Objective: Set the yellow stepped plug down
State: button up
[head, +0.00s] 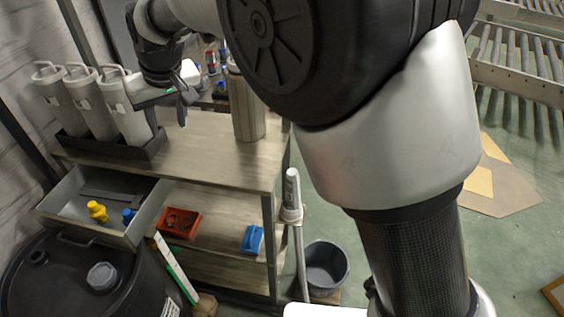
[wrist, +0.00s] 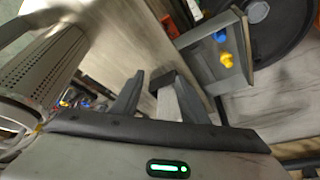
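The yellow stepped plug (head: 97,211) lies in the open grey drawer (head: 150,210) at the left, beside a blue plug (head: 128,215). In the wrist view the yellow plug (wrist: 226,59) and the blue plug (wrist: 220,36) show in the drawer at the upper right. My gripper (head: 184,106) is above the workbench top, beyond and to the right of the drawer, well apart from the plug. In the wrist view the two fingers of my gripper (wrist: 158,100) stand apart with nothing held between them.
Several grey canisters (head: 120,105) stand in a black rack at the bench's back left. A metal cylinder (head: 243,105) stands on the bench's right. A red tray (head: 178,223) and a blue item (head: 252,239) lie on the shelf below. A black drum (head: 75,280) stands before the drawer.

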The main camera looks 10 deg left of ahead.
jog(key=s+d+r+m+t, duration=0.1)
jog(key=d+r+m, duration=0.15)
jog(key=d, duration=0.75)
jog(key=s+d+r+m+h, duration=0.1)
jog(key=d+r, duration=0.2)
jog(key=d, duration=0.8)
jog(key=s+d+r+m+t, duration=0.1)
jog(key=s+d+r+m, duration=0.15)
jog(key=d, duration=0.75)
jog(key=s+d+f+m+h, duration=0.1)
jog(key=s+d, duration=0.5)
jog(key=d, duration=0.1)
jog(key=s+d+f+m+h, duration=0.1)
jog(key=s+d+f, duration=0.1)
jog(key=s+d, duration=0.5)
jog(key=shift+d+f+m+h, duration=0.25)
jog(key=shift+d+m+h, duration=0.05)
jog(key=shift+d+m, duration=0.1)
jog(key=shift+c, duration=1.1)
